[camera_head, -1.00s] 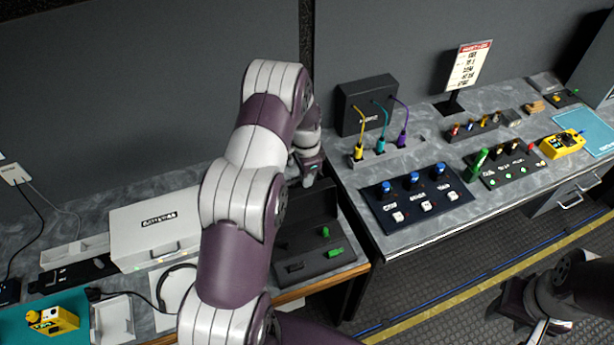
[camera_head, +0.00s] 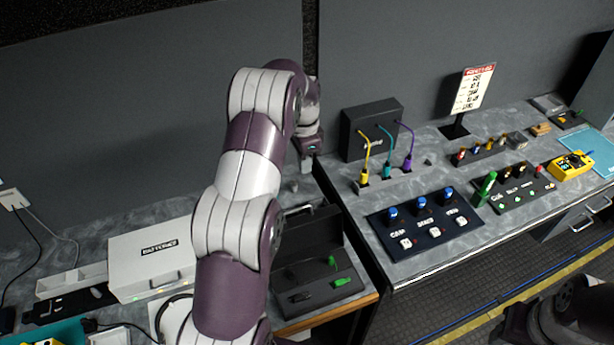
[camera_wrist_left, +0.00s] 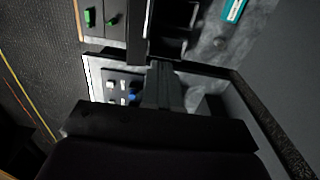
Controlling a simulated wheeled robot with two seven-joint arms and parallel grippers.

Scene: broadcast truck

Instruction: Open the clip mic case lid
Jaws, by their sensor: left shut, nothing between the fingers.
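The clip mic case, a dark box (camera_head: 315,297) with green pieces (camera_head: 333,263) in it, sits on the left bench near its right end. Its dark lid (camera_head: 308,236) looks raised at the back, with the inside showing; its exact angle is hard to tell. My left gripper (camera_head: 308,172) is beyond the case, apart from the lid, and its fingertips are hard to make out. In the left wrist view my left gripper's fingers (camera_wrist_left: 165,82) are shut and empty.
A white case (camera_head: 150,265) stands left of my left arm. Across a gap, the right bench holds a black box (camera_head: 371,128) with colored cables, a button panel (camera_head: 425,225) and a sign (camera_head: 473,88). The wall is close behind.

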